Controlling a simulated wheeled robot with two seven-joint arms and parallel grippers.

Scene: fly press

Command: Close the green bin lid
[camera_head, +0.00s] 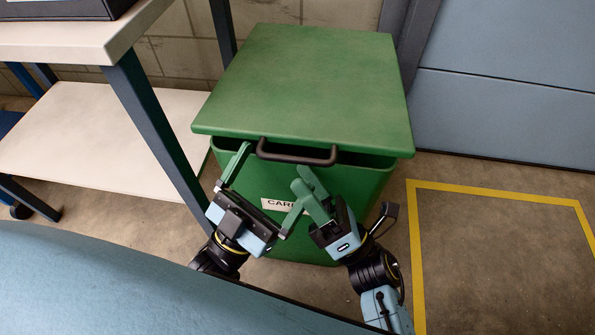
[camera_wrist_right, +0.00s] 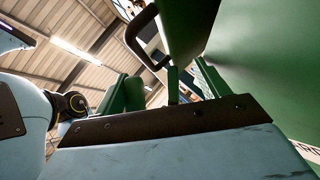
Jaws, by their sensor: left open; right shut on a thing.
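The green bin (camera_head: 345,190) stands on the floor with its flat green lid (camera_head: 310,85) over the top. A dark gap shows under the lid's front edge, so the lid looks slightly raised there. A black handle (camera_head: 297,158) sits on that front edge; it also shows in the right wrist view (camera_wrist_right: 138,32).
A table (camera_head: 75,40) with a blue leg and a lower white shelf (camera_head: 95,140) stands close on the left. A blue panel wall (camera_head: 505,90) is at the right back. Yellow-marked floor (camera_head: 490,250) on the right is clear.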

